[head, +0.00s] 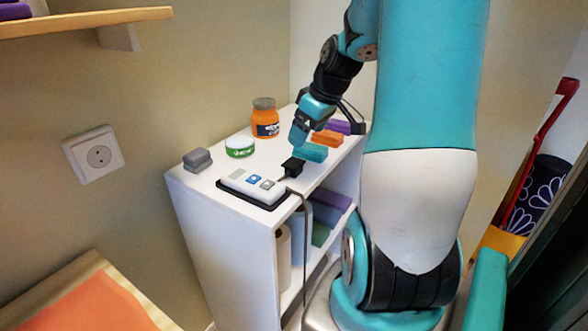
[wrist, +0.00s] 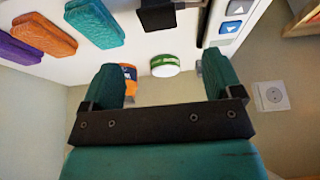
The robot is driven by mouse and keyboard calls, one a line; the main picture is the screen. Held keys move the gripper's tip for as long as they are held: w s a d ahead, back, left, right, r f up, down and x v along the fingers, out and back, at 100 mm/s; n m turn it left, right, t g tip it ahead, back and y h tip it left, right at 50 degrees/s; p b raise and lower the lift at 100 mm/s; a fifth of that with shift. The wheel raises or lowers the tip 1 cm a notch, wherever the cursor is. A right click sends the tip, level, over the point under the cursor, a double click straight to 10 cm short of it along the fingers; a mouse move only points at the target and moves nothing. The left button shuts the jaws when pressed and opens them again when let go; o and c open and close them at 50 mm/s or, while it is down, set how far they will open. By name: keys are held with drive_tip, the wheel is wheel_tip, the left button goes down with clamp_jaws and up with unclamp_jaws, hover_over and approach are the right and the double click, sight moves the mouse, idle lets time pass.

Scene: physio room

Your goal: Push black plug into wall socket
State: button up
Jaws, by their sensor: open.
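In the wrist view the plug (wrist: 158,16) shows at the top edge, partly cut off, beyond the fingertips. The white wall socket (head: 93,153) is on the beige wall at left, empty; it also shows at the right of the wrist view (wrist: 270,96). My gripper (head: 299,137) is above the cabinet top, behind the plug and apart from it. In the wrist view its two teal fingers (wrist: 160,62) are spread with nothing held between them.
Teal, orange and purple blocks (head: 326,138) lie right of the gripper. A wooden shelf (head: 80,20) juts out above the socket.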

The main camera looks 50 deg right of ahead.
sight(294, 162)
drive_tip(key=x, duration=0.6)
drive_tip(key=shift+x, duration=2.6)
drive_tip(key=shift+s+d, duration=0.2)
drive_tip(key=c, duration=1)
